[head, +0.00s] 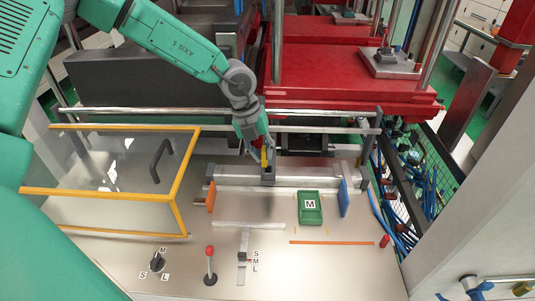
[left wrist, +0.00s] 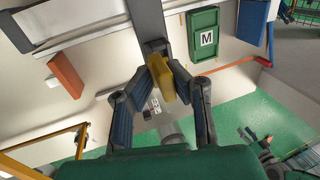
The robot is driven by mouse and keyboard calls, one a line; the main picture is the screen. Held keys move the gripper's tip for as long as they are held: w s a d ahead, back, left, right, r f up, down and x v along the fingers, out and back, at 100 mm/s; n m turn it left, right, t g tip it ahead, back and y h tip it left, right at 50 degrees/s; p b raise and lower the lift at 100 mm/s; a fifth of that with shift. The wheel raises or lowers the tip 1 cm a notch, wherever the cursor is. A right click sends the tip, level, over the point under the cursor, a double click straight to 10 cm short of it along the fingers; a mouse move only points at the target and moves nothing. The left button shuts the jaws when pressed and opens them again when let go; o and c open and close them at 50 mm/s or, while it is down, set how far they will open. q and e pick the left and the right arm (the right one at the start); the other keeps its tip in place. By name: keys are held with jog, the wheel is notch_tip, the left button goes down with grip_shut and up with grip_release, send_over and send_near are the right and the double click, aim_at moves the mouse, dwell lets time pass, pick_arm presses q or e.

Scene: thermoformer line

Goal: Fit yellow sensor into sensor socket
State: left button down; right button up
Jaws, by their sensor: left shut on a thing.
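My left gripper (head: 262,152) reaches down from the upper left and is shut on the yellow sensor (head: 264,159). In the left wrist view the yellow sensor (left wrist: 161,76) sits between the two fingers (left wrist: 160,82), its far end pointing at a dark block (left wrist: 154,46). That dark block, seemingly the sensor socket, also shows in the head view (head: 268,175) at the middle of a silver bar (head: 310,175). The sensor is right above or at the block. I cannot tell whether they touch or whether the sensor is seated. My right gripper is not in view.
A green tray marked M (head: 310,218) stands between an orange plate (head: 211,196) and a blue plate (head: 343,198). A yellow-framed clear guard (head: 120,128) is at left. A red-knobbed lever (head: 210,265) and a black knob (head: 157,262) are in front. Red machine plates (head: 340,80) stand behind.

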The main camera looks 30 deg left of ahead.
pick_arm(q)
jog(key=shift+a+f, duration=0.1)
jog(key=shift+a, duration=0.2)
jog(key=shift+d+f, duration=0.2)
jog(key=shift+d, duration=0.65)
jog(key=shift+d+f, duration=0.1)
jog(key=shift+f, duration=0.05)
jog(key=shift+a+f+b, duration=0.3)
jog(key=c, duration=1.6)
grip_release()
jog(key=shift+a, duration=0.2)
jog(key=shift+o, duration=0.6)
jog(key=shift+a+f, duration=0.1)
jog(key=shift+a, duration=0.2)
jog(key=shift+d, duration=0.2)
jog(key=shift+d+r, duration=0.1)
jog(key=shift+r, duration=0.3)
jog(key=v, duration=1.1)
